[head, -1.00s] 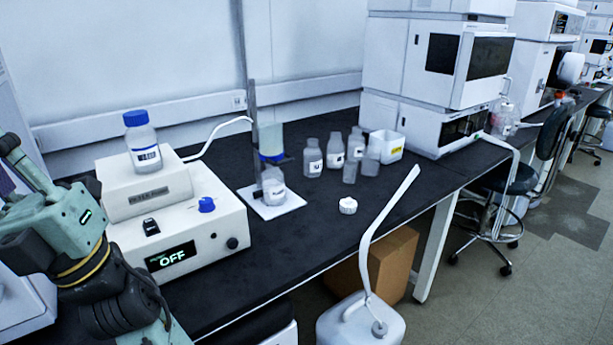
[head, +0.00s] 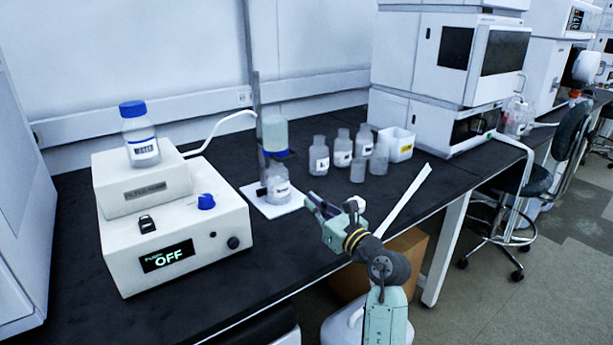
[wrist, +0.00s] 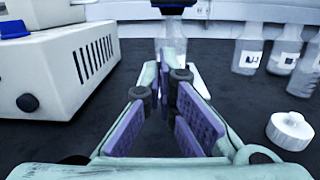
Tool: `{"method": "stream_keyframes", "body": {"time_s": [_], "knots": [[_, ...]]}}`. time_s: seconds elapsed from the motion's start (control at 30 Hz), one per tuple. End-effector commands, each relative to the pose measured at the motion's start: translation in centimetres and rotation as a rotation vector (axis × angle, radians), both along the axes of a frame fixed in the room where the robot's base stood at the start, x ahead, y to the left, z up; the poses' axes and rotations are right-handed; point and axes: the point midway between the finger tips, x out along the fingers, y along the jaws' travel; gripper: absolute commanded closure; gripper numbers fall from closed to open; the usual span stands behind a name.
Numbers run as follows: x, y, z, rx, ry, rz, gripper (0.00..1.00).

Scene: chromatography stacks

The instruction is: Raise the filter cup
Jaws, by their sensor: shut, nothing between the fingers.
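The filter cup (head: 275,132) is a clear cup with a blue lower collar. It is held on a dark upright stand (head: 257,105), above a labelled clear bottle (head: 278,184) on a white base plate (head: 262,206). In the wrist view only the cup's dark blue underside (wrist: 173,4) shows at the top edge, with the bottle (wrist: 171,30) below it. My gripper (head: 314,203) is shut and empty, low in front of the stand and to its right. Its purple-padded fingers (wrist: 168,78) point towards the bottle, apart from the cup.
A pump box reading OFF (head: 175,235) with a blue-capped bottle (head: 139,135) stands left. Several bottles (head: 343,148) and a white bin (head: 398,144) stand behind right. A white cap (wrist: 290,130) lies to the gripper's right. The front middle of the bench is clear.

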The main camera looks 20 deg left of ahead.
Motion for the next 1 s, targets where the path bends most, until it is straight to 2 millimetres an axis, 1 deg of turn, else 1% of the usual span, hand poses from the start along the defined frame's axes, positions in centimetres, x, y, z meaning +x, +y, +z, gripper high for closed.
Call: {"method": "stream_keyframes", "body": {"time_s": [0.03, 0.13, 0.43, 0.57, 0.67, 1.0], "knots": [[0.4, -0.5, -0.6, -0.018, 0.005, -0.014, 1.00], [0.7, -0.9, -1.1, -0.034, 0.008, -0.026, 1.00], [0.7, -0.9, -1.1, -0.034, 0.008, -0.026, 1.00], [1.1, -0.3, -1.0, -0.034, 0.008, -0.024, 1.00], [1.9, 0.9, -0.8, -0.034, 0.008, -0.023, 1.00], [6.3, 6.6, -0.3, -0.034, 0.009, -0.022, 1.00]]}}
